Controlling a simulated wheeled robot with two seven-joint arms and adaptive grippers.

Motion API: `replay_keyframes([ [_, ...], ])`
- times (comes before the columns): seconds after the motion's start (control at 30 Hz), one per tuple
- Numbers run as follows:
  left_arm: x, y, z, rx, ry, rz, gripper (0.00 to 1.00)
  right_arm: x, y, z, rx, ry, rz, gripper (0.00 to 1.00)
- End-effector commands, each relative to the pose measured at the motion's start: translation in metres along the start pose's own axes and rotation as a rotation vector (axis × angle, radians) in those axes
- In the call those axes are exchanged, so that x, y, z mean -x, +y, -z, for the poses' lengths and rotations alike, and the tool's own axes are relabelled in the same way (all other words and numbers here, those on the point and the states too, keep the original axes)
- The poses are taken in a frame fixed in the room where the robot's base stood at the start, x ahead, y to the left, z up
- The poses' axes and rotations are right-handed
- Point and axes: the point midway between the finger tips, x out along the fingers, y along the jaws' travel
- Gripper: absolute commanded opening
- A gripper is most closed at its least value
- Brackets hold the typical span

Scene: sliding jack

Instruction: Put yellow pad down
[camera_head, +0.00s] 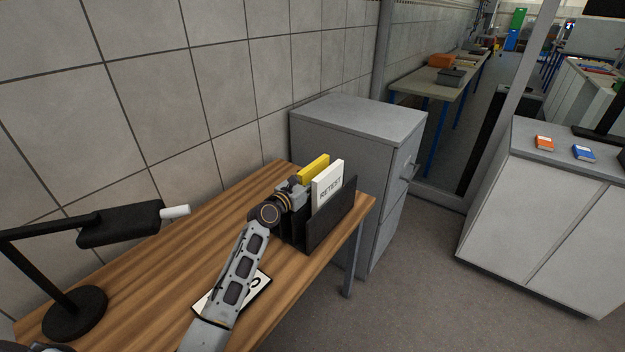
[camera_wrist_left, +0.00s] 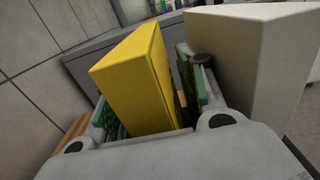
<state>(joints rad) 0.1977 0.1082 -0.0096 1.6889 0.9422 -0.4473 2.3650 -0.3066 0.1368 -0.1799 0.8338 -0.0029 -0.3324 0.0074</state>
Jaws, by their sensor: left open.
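The yellow pad (camera_head: 313,168) stands upright in the black rack (camera_head: 332,215) on the wooden desk, beside a white block marked "RETEST" (camera_head: 328,186). My left gripper (camera_head: 292,184) is at the near end of the yellow pad. In the left wrist view the yellow pad (camera_wrist_left: 137,75) stands between the open fingers of my left gripper (camera_wrist_left: 152,112). The white block (camera_wrist_left: 255,65) is just right of the right finger. The pad's lower part is hidden by the gripper and rack. My right gripper does not show.
A black desk lamp (camera_head: 120,225) stands at the left of the desk (camera_head: 185,250). A white card (camera_head: 257,287) lies partly under my left arm. A grey cabinet (camera_head: 355,125) stands behind the rack, and the tiled wall runs along the left.

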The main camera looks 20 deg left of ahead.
Motion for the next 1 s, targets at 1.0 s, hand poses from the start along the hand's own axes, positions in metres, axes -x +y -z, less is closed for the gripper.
replay_keyframes([
  [1.0,0.088,0.000,0.002,0.000,0.003,0.000,0.41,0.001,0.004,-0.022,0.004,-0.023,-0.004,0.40],
])
